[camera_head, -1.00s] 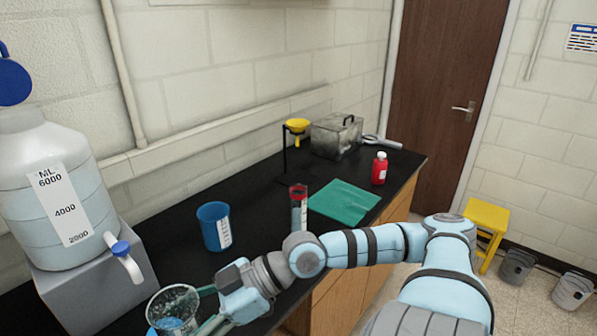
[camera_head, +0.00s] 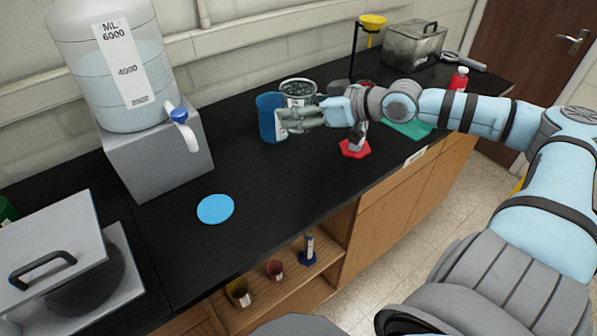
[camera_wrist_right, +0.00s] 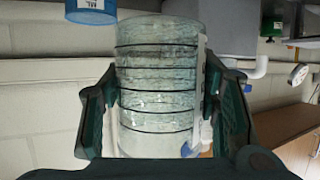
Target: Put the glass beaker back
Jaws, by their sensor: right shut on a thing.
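The glass beaker (camera_head: 298,93) is clear, with its open rim showing behind my right gripper (camera_head: 290,118), next to the blue cup (camera_head: 269,118). My right gripper is shut on the beaker. The right wrist view shows the beaker (camera_wrist_right: 158,90) with dark ring lines, between the two dark green fingers (camera_wrist_right: 160,110). The gripper hides the beaker's lower part in the head view, so I cannot tell whether it touches the bench. A flat, bare light-blue disc (camera_head: 215,208) lies on the black bench, to the left and nearer. My left gripper is out of view.
A large water jug (camera_head: 110,70) stands on a grey block (camera_head: 160,165) at left. A red hexagonal base (camera_head: 354,149) sits under my right arm. The bench around the disc is clear.

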